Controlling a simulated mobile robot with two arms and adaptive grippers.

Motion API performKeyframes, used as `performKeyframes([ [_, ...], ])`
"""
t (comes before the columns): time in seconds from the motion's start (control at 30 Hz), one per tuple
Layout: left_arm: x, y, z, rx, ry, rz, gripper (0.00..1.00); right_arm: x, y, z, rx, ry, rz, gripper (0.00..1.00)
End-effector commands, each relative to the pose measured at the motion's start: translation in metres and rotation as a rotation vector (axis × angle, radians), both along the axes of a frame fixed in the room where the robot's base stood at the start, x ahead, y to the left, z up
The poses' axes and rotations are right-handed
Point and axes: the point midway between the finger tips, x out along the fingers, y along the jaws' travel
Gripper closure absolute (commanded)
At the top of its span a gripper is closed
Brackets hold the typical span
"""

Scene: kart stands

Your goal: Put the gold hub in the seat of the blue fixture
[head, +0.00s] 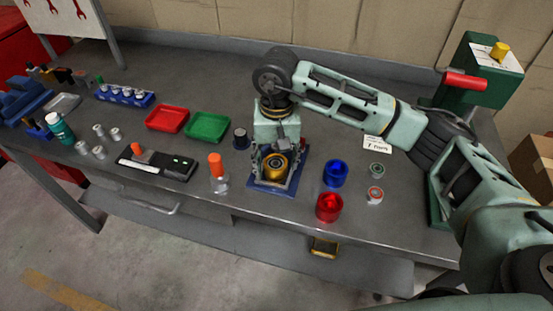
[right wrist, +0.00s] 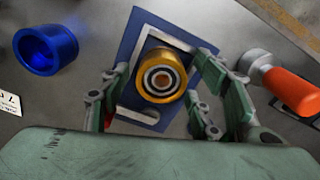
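The gold hub (right wrist: 162,75), a round ring with a dark centre, is at the middle of the blue fixture (right wrist: 143,22). In the head view the hub (head: 275,165) shows low between my fingers, over the fixture's blue base (head: 272,190). I cannot tell whether it sits fully down in the seat. My right gripper (head: 276,172) points down over the fixture. In the right wrist view its fingers (right wrist: 165,85) stand apart on either side of the hub, with gaps visible, so it looks open. The seat is hidden under the hub. My left gripper is not in view.
A clear holder with an orange-handled tool (head: 217,170) stands close left of the fixture. A blue cup (head: 336,173) and a red cup (head: 329,207) stand close right. Red (head: 167,119) and green (head: 208,127) trays lie behind left. The table's front edge is near.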

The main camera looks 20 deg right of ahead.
Motion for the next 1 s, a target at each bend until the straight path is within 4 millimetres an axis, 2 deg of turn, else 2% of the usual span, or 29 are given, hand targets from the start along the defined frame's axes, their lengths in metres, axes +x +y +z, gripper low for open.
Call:
performKeyframes([
  [0.37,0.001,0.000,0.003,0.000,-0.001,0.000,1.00,0.001,0.000,0.006,0.001,-0.001,0.000,0.43],
  [0.47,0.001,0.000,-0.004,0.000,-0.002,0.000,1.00,0.002,0.000,0.021,0.001,-0.005,0.000,0.43],
  [0.8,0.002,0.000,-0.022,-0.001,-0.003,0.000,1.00,0.001,0.000,0.093,0.001,-0.005,-0.001,0.43],
  [1.0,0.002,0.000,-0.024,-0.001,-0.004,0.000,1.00,0.000,0.000,0.118,0.000,-0.002,0.000,0.43],
])
